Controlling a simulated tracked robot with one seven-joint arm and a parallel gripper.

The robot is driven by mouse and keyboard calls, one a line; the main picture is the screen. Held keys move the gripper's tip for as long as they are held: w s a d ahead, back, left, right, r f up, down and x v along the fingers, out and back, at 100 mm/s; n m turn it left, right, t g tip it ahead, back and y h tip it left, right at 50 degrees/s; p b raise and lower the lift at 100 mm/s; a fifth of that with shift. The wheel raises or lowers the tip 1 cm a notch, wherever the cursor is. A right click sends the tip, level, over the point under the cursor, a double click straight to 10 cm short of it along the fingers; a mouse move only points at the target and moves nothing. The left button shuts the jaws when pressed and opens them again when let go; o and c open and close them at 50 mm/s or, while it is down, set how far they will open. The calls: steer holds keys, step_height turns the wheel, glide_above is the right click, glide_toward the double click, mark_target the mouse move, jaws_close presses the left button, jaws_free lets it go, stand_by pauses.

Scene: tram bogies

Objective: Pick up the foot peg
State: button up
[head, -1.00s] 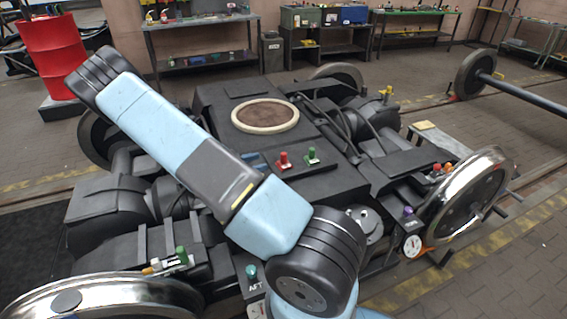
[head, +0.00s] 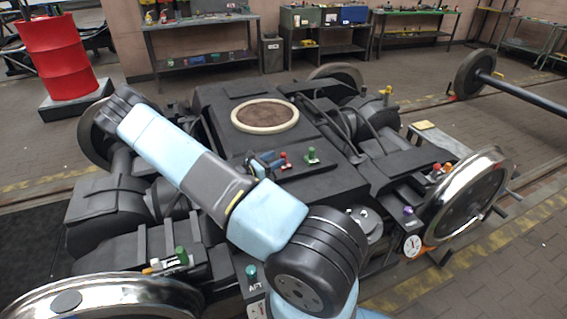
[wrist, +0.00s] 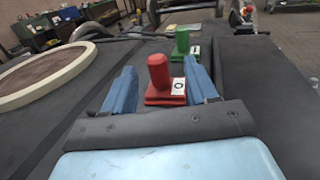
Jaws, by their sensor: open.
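A red peg (wrist: 158,72) with a thick round top stands upright on a red block with a white tag, on the dark bogie frame; it also shows in the head view (head: 285,161). I cannot tell for sure which peg is the foot peg. My gripper (wrist: 160,68) is open and empty, its two blue fingers on either side of the red peg in the wrist view. In the head view my gripper (head: 264,163) is just left of this peg. A green peg (wrist: 182,43) on a green block stands just beyond it, also in the head view (head: 312,154).
A round brown pad with a pale rim (head: 265,116) lies on the bogie top. A teal peg (head: 251,271), a purple peg (head: 407,211) and another green peg (head: 181,254) stand around the frame. Large metal wheels (head: 466,197) flank it. Workbenches line the back wall.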

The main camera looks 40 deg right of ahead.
mark_target(281, 156)
steer(key=shift+w+d+f, duration=0.1)
steer(key=shift+w+d, duration=0.1)
steer(key=shift+d, duration=1.2)
steer(key=shift+w+d+f, duration=0.1)
steer(key=shift+w+d, duration=0.1)
steer(key=shift+d, duration=1.2)
steer(key=c, duration=1)
